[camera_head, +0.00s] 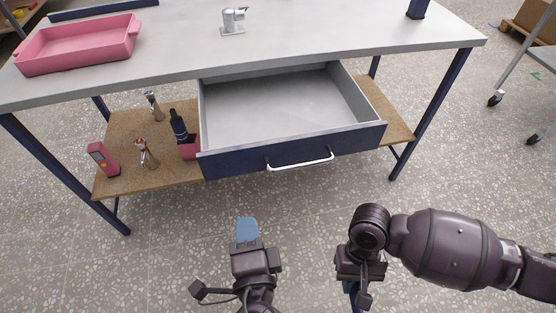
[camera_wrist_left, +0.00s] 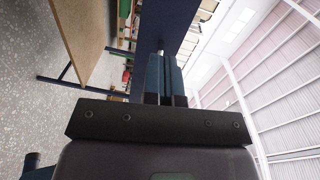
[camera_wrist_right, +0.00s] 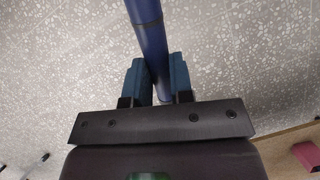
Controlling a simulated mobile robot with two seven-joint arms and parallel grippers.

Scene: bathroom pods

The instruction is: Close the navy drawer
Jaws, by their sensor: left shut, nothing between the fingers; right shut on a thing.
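The navy drawer (camera_head: 290,153) is pulled well out from under the grey worktop. Its grey interior is empty, and a white bar handle (camera_head: 300,162) crosses its front. My left gripper (camera_head: 246,229) is shut and empty, low in front of the drawer and apart from it in the head view. In the left wrist view its closed blue fingers (camera_wrist_left: 165,62) point toward a navy panel (camera_wrist_left: 168,25). My right gripper (camera_wrist_right: 156,72) is shut on a navy blue rod (camera_wrist_right: 149,35). In the head view its fingertips are hidden behind the wrist.
A pink tray (camera_head: 80,48) and a metal fitting (camera_head: 232,21) stand on the worktop (camera_head: 180,50). A lower brown shelf (camera_head: 130,183) holds taps, a dark bottle (camera_head: 179,127) and pink items. The speckled floor before the drawer is clear.

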